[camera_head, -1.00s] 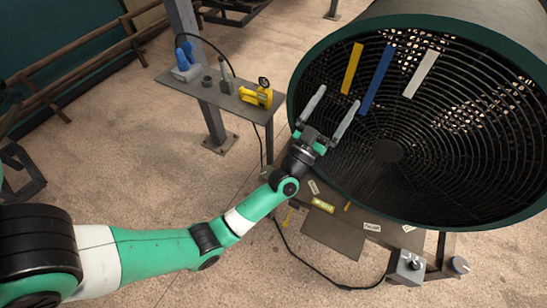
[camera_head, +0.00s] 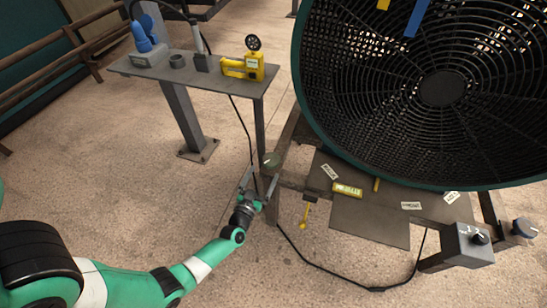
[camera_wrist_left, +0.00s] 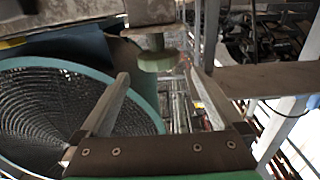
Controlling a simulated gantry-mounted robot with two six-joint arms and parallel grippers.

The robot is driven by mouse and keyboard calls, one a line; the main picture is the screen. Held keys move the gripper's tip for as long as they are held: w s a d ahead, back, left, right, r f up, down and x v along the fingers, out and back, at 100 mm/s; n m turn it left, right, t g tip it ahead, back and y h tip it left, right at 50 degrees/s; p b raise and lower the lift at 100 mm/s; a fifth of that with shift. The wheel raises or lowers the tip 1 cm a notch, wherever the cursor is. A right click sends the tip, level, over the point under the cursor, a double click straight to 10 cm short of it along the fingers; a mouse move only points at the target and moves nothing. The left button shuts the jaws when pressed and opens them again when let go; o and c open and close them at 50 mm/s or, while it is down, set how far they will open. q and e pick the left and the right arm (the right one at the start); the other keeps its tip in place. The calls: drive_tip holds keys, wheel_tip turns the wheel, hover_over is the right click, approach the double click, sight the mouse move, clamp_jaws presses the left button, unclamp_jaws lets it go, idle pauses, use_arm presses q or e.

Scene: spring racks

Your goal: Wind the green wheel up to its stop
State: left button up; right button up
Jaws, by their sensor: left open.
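The green wheel (camera_head: 271,159) is a small round dull-green disc on the left side of the fan's stand, near a dark frame post. My left gripper (camera_head: 258,183) is just below it in the head view, with its two fingers apart and nothing between them. In the left wrist view the wheel (camera_wrist_left: 158,60) shows under a brown bracket, ahead of my open fingertips (camera_wrist_left: 157,76) and roughly centred between them. I cannot tell whether the fingers touch it. My right gripper is not in view.
A large fan with a black grille (camera_head: 380,110) fills the right. A side bench (camera_head: 190,75) at upper left holds a yellow tool (camera_head: 243,67) and a blue device (camera_head: 145,38). A yellow-handled lever (camera_head: 305,213) hangs nearby. A control box (camera_head: 468,245) stands lower right. A black cable crosses the floor.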

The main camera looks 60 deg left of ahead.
sight(274, 153)
use_arm(q)
drive_tip(key=b+x, duration=0.5)
drive_tip(key=x, duration=0.5)
drive_tip(key=shift+w+f, duration=0.15)
drive_tip(key=shift+w+a, duration=0.3)
drive_tip(key=shift+r, duration=0.2)
drive_tip(key=c, duration=1.1)
